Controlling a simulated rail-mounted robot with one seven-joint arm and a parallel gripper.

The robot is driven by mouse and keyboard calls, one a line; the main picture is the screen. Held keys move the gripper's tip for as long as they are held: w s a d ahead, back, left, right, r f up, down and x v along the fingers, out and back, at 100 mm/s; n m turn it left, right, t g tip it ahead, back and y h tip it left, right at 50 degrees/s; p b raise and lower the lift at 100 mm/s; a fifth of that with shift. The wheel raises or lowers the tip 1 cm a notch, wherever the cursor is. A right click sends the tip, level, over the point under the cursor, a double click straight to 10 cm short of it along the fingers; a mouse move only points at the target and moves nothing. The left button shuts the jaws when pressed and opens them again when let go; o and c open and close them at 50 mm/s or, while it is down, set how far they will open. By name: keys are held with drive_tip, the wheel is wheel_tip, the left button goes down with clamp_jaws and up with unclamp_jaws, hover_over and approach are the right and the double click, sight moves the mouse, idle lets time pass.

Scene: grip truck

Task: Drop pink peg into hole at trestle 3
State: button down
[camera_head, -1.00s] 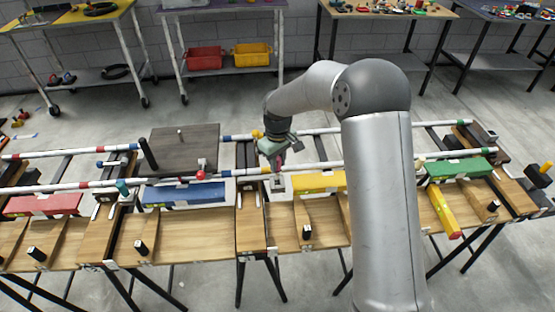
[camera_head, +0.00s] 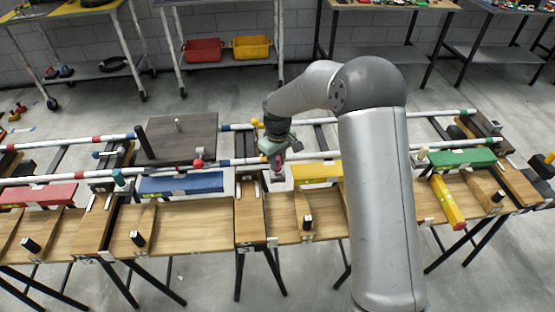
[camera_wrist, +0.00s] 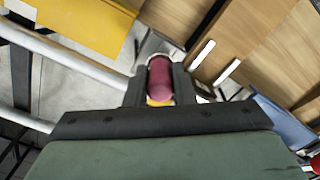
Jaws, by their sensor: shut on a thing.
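My gripper (camera_head: 278,172) hangs low over the rail line, just right of a wooden trestle top (camera_head: 248,212) and left of a yellow block (camera_head: 318,172). In the wrist view my gripper (camera_wrist: 161,90) has its two dark fingers shut on the pink peg (camera_wrist: 160,76), which looks dark pink with a rounded end. A bit of yellow shows below the peg between the fingers. The peg is tiny in the head view. I cannot make out the hole or read the trestle numbers. I cannot tell whether the peg touches anything.
White pipes with coloured bands run along the trestles. A blue block (camera_head: 181,184) lies left, a green block (camera_head: 463,158) right, and a yellow bar (camera_head: 447,203) leans there.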

drive_tip(key=shift+f, duration=0.2)
drive_tip(key=c, duration=1.1)
unclamp_jaws()
drive_tip(key=shift+c, duration=0.2)
drive_tip(key=shift+r, duration=0.1)
wheel_tip(320, 180, up, 17)
drive_tip(key=shift+r+b, duration=0.15)
drive_tip(key=shift+b, duration=0.2)
